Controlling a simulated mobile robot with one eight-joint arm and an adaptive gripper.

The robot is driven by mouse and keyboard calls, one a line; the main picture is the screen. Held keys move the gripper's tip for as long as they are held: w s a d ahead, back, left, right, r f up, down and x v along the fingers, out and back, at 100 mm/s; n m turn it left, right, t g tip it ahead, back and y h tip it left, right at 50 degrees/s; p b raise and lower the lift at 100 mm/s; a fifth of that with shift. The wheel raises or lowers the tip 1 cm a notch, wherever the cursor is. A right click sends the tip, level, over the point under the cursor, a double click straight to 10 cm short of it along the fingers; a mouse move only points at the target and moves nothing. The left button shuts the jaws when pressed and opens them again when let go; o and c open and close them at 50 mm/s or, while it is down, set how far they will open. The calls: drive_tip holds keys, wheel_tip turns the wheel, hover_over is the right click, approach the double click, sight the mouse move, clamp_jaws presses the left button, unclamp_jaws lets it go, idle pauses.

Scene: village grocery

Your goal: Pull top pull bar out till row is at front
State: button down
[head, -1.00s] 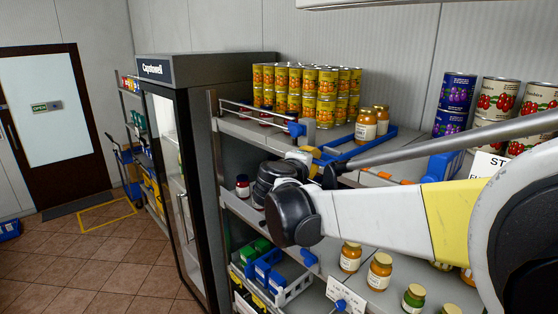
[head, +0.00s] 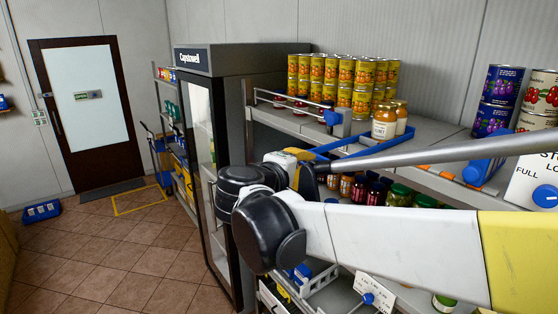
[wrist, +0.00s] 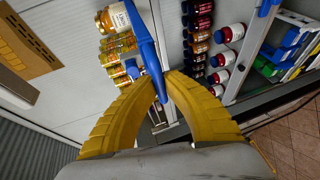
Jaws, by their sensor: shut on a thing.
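The blue pull bar (head: 345,148) shows at the front edge of the top shelf, with two honey jars (head: 388,122) standing in a row behind it. In the wrist view the pull bar (wrist: 148,50) crosses between the yellow fingers of my gripper (wrist: 162,88), which are shut on it. A honey jar (wrist: 118,19) stands beside the bar there. In the head view my gripper is largely hidden behind my black wrist joints and white arm.
Stacked yellow cans (head: 340,80) stand left of the jars. Purple-labelled cans (head: 496,100) and a stock sign (head: 535,185) are at right. Jars fill the shelf below (head: 380,190). A glass-door fridge (head: 205,140) stands at left; the tiled floor (head: 120,245) there is open.

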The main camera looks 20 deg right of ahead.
drive_tip(key=shift+s+a, duration=0.2)
drive_tip(key=shift+a, duration=0.3)
drive_tip(key=shift+s+a, duration=0.15)
drive_tip(key=shift+a, duration=0.35)
drive_tip(key=c, duration=1.5)
unclamp_jaws()
drive_tip(key=shift+w, duration=0.1)
drive_tip(key=shift+o, duration=0.2)
drive_tip(key=v, duration=1.2)
